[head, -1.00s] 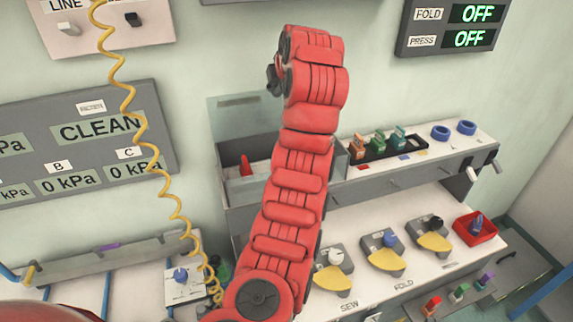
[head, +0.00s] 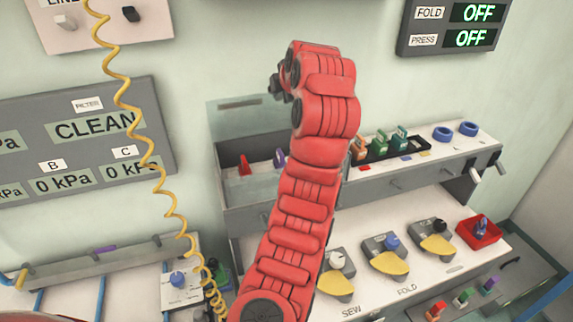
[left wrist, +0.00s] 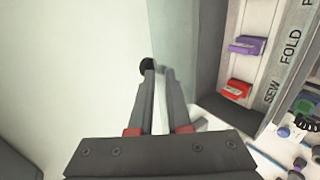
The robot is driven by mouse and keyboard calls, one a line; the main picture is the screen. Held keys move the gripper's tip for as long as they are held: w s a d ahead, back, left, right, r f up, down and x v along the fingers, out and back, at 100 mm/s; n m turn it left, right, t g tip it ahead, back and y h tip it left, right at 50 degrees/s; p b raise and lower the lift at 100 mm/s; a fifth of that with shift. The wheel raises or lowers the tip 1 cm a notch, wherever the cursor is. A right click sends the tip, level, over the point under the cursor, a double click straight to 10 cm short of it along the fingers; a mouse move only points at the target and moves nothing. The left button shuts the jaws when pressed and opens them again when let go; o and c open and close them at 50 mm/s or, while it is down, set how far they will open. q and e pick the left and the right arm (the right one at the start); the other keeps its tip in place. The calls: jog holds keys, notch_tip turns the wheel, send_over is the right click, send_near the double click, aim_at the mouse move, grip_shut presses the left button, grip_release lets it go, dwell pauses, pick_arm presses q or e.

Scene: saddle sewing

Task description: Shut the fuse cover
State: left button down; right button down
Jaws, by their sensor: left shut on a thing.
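The fuse cover (head: 238,118) is a see-through panel standing open behind the grey fuse box (head: 250,186), against the wall. In the left wrist view the cover (left wrist: 163,28) is a pale greenish strip beside the box. My left gripper (left wrist: 157,72) is shut at the cover's edge, with a round black knob (left wrist: 147,65) at its fingertips. How the fingers grip it is partly hidden. In the head view my left gripper (head: 279,86) is small and dark at the end of my red arm, which hides the cover's right part. My right gripper is not in view.
A red fuse (head: 244,166) and a purple fuse (head: 280,158) stand in the box. To the right are a tray of coloured fuses (head: 383,146), blue rings (head: 442,133) and yellow-padded switches (head: 388,262). A coiled yellow cord (head: 148,165) hangs at left.

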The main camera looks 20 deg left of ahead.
pick_arm(q)
jog(key=shift+f, duration=0.15)
jog(key=shift+s+d+f+t+y+b, duration=0.45)
jog(key=shift+s+b, duration=0.3)
jog(key=shift+b, duration=0.25)
jog(key=shift+f, duration=0.1)
jog(key=shift+s+d+f+t+y+b, duration=0.35)
jog(key=shift+s+d+f+t+b, duration=0.3)
jog(key=shift+b, duration=0.55)
jog(key=shift+s+a+r, duration=0.1)
jog(key=shift+a, duration=0.05)
